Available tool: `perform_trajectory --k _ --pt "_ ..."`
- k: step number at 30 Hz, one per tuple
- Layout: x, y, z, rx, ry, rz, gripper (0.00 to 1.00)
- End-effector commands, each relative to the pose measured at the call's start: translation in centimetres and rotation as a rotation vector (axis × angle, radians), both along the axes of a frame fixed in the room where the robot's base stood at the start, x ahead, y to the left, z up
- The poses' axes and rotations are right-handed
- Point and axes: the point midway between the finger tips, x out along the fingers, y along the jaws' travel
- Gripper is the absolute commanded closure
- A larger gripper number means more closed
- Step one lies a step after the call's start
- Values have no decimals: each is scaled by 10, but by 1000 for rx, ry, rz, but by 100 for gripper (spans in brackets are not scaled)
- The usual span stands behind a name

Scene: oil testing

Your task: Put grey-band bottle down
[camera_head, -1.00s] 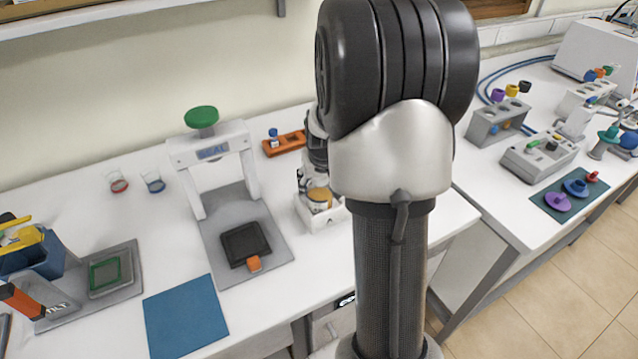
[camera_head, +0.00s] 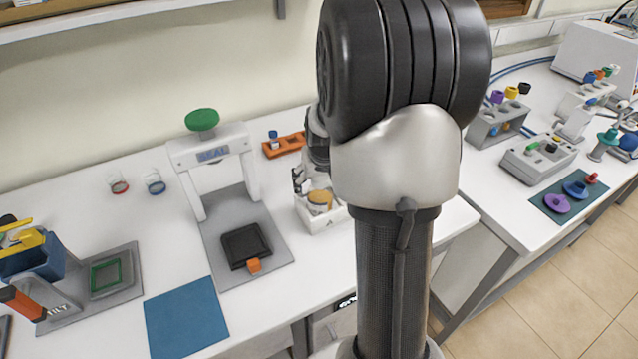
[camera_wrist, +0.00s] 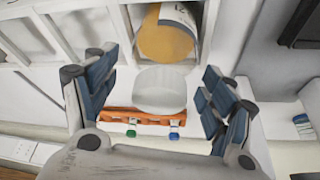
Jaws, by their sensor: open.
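The bottle with amber contents (camera_wrist: 165,40) stands in a compartment of the white rack (camera_wrist: 120,22). A clear, rounded part (camera_wrist: 160,90), which looks like the bottle's upper end, lies between my fingers. My gripper (camera_wrist: 158,78) is open, with blue-padded fingers apart on both sides and a gap to each. In the head view the amber bottle (camera_head: 320,198) sits in the white rack (camera_head: 322,222), partly hidden by my arm, with my gripper (camera_head: 305,182) at its top.
An orange rack (camera_head: 285,144) with small coloured caps lies just behind the white rack. A press-like stand with a green knob (camera_head: 202,120) is to the left, with two small beakers (camera_head: 155,182) beyond it. A blue mat (camera_head: 186,312) lies bare at the front.

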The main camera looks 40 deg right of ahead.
Motion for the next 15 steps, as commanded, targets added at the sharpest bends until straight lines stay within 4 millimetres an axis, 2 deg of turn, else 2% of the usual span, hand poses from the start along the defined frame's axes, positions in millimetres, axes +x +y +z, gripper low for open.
perform_trajectory --k 1,9,15 --pt "-3 2 14 -3 -4 0 23" --pt "-22 14 68 -2 -3 0 23" --pt "-31 20 91 -1 -2 0 23"
